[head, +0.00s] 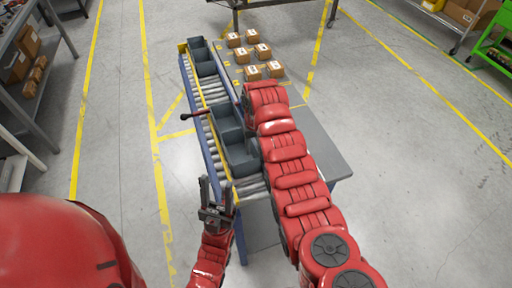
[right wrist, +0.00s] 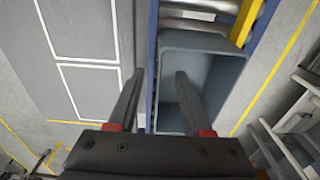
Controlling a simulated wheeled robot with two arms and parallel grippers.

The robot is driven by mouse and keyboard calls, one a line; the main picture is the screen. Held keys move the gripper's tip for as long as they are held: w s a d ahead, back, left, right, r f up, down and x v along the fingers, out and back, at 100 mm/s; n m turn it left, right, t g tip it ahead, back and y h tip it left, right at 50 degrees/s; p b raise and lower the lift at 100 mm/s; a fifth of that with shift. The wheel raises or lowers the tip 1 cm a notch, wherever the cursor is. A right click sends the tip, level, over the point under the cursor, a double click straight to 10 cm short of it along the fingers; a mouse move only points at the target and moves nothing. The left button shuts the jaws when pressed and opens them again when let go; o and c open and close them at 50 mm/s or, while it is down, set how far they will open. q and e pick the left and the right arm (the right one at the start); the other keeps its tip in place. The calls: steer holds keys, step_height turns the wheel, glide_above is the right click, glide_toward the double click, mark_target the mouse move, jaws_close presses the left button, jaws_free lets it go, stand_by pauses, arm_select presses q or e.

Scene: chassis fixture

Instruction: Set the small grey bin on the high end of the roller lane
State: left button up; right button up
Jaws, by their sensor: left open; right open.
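Grey bins stand on the roller lane (head: 215,92) in the head view: a far pair (head: 204,66) and a near pair, with one bin (head: 227,122) behind another (head: 242,158). I cannot tell which is the small one, nor which lane end is higher. My right gripper (right wrist: 160,73) is open; in the right wrist view its fingers straddle the left wall of a grey bin (right wrist: 200,72), one over the blue rail, one over the bin's opening. In the head view my right arm hides it. My left gripper (head: 216,187) is open and empty beside the lane's near end.
Several small brown boxes (head: 254,51) lie on the grey table (head: 318,150) right of the lane. A dark lever (head: 193,115) sticks out on the lane's left. A shelf (head: 25,95) stands far left, and a green cart (head: 492,48) far right. Floor left of the lane is clear.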

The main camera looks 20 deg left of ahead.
steer(key=shift+a, duration=0.1)
steer(key=shift+r, duration=0.3)
step_height(320, 180, up, 5)
steer(key=b, duration=0.3)
steer(key=shift+f, duration=0.2)
step_height(320, 180, up, 12)
steer(key=shift+s+d+p, duration=0.35)
steer(key=shift+s, duration=0.1)
